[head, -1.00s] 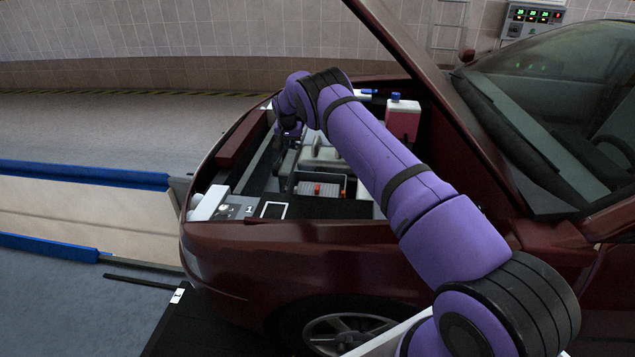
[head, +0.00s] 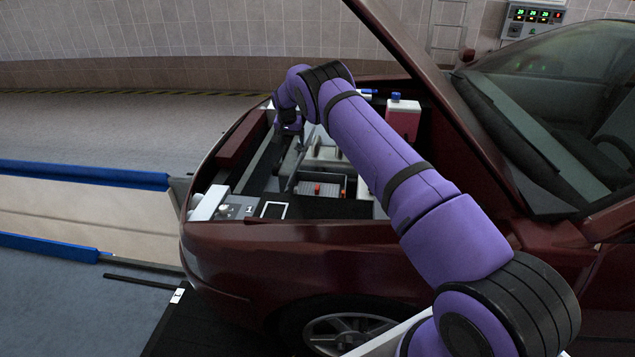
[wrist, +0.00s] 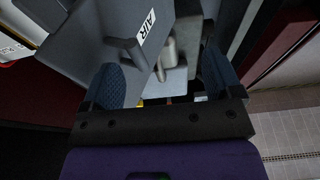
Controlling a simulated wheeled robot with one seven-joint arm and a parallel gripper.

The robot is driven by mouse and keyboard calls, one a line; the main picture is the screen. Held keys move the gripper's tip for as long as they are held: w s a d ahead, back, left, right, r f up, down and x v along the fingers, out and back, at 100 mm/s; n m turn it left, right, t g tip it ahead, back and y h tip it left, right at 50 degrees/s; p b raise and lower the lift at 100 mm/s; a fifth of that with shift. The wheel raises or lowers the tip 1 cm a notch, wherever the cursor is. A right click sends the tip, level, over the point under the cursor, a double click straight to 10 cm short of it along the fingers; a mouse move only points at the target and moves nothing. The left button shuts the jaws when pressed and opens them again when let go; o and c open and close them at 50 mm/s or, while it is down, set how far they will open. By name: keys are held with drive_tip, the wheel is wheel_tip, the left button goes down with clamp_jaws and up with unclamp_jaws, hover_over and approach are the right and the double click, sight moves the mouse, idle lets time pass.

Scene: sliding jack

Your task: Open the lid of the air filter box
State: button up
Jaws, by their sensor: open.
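The air filter box lid (wrist: 88,42) is a dark grey panel with a white AIR label (wrist: 146,27), at the upper left in the wrist view. A grey bar-like part (wrist: 124,50) sticks out beside the label. My gripper (wrist: 162,76) is open, with its blue textured fingers apart. The left finger lies close to the bar-like part; I cannot tell if they touch. In the head view my gripper (head: 290,126) is inside the engine bay, near its far front side. There my arm and the distance hide the box's details, and I cannot tell how far the lid is open.
The dark red car (head: 300,265) has its hood (head: 425,60) raised. A red reservoir with a blue cap (head: 403,118) stands near the back of the bay. A battery-like box (head: 320,188) with red caps sits nearer.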

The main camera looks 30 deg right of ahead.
drive_tip(key=shift+r, duration=2.85)
